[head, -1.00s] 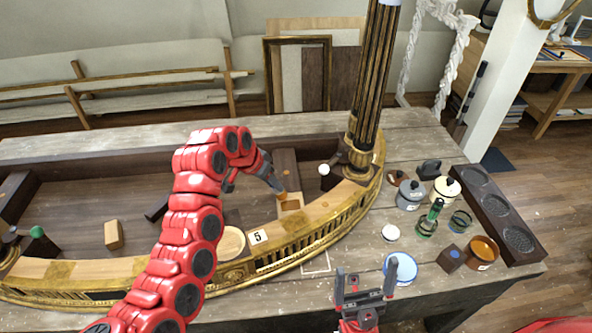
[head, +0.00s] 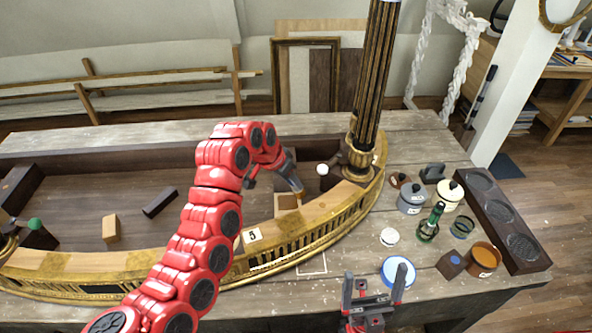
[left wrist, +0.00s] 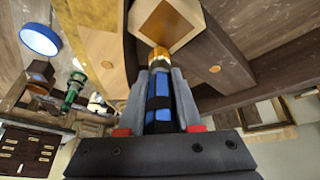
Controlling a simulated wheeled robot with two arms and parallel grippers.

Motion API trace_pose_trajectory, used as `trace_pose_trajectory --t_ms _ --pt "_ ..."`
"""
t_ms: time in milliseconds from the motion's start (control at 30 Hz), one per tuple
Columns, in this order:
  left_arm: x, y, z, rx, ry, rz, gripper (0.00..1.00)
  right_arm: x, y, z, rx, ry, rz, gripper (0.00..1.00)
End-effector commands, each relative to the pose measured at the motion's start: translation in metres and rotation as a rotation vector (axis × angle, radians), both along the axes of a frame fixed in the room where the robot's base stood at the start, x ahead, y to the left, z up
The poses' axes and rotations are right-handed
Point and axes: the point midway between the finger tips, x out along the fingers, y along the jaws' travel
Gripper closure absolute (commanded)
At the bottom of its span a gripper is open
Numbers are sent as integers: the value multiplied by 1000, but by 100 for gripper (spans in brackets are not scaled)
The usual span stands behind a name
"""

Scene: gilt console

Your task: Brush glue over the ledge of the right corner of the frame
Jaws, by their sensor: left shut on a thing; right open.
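My left gripper (head: 288,176) is shut on a brush, seen in the left wrist view with a blue-and-black handle (left wrist: 160,105) and a gold-coloured end (left wrist: 159,58). The brush points down at the pale wooden corner ledge (head: 286,202) inside the curved gilt frame (head: 310,228), near the column's foot. In the left wrist view the ledge carries a brown square patch (left wrist: 166,22), with the brush end close to it. I cannot tell whether the bristles touch.
A fluted column (head: 372,85) rises just right of the ledge. A white knob (head: 322,170) stands beside it. A grey pot (head: 411,200), cream pot (head: 450,192), green bottle (head: 436,214) and brown pot (head: 484,260) crowd the table's right. Loose blocks (head: 110,229) lie inside the frame.

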Motion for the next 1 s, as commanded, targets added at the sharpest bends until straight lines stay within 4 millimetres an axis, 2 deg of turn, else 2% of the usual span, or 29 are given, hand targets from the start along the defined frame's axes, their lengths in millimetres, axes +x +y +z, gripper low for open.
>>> trace_pose_trajectory --t_ms 100,1000 --pt "-1 -1 13 0 -2 0 100 0 0 2 0 0 0 0" --pt "-8 -5 67 -1 -4 0 100 0 0 9 0 0 0 0"
